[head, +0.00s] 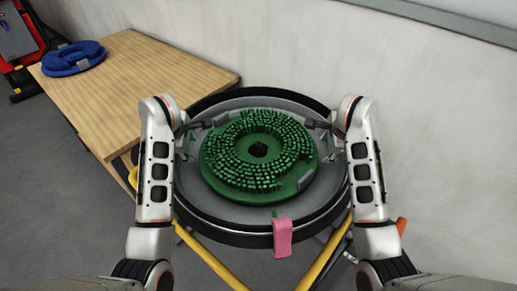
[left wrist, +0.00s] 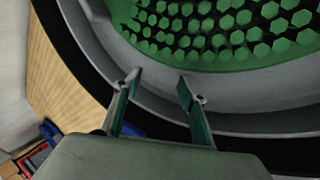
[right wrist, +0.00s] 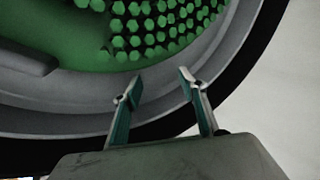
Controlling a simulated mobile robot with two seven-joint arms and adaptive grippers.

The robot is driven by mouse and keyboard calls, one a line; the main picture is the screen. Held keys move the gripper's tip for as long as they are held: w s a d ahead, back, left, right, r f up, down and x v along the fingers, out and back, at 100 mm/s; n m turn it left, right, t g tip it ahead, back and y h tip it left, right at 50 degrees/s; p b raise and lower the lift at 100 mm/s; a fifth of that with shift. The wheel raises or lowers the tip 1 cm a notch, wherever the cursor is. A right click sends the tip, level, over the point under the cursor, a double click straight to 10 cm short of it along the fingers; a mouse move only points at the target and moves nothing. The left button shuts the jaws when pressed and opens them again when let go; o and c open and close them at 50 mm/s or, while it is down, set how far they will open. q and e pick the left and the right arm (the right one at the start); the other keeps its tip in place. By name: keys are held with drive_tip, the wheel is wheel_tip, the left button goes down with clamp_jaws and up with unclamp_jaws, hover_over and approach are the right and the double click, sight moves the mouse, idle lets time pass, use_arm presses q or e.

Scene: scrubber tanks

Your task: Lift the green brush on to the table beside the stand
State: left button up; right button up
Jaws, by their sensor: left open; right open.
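The green brush (head: 258,152) is a round disc with bristles facing up and a dark centre hole. It lies inside a grey round pan with a black rim (head: 262,239) on the stand. My left gripper (head: 208,122) is at the brush's upper left, open and empty, over the pan's grey wall; the left wrist view shows its parted fingers (left wrist: 157,80) just short of the green edge (left wrist: 240,60). My right gripper (head: 312,122) is at the upper right, open and empty; its fingers (right wrist: 160,80) are close to the green edge (right wrist: 110,52). I cannot tell whether either touches.
A wooden table (head: 135,90) stands to the left, with a blue brush (head: 73,58) at its far left end and bare wood nearer the stand. A pink tag (head: 282,238) hangs at the pan's front. Yellow stand legs (head: 325,262) show below. A wall is behind.

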use_arm(q)
drive_tip(key=shift+w+f, duration=0.3)
drive_tip(key=shift+f, duration=0.35)
use_arm(e)
drive_tip(key=shift+w+f, duration=0.3)
drive_tip(key=shift+f, duration=0.35)
use_arm(q)
drive_tip(key=shift+w+d+f, duration=0.15)
drive_tip(key=shift+d, duration=0.1)
use_arm(e)
drive_tip(key=shift+w+a+f, duration=0.15)
drive_tip(key=shift+a+f, duration=0.05)
drive_tip(key=shift+a, duration=0.05)
use_arm(q)
drive_tip(key=shift+d, duration=0.5)
use_arm(e)
drive_tip(key=shift+a, duration=0.5)
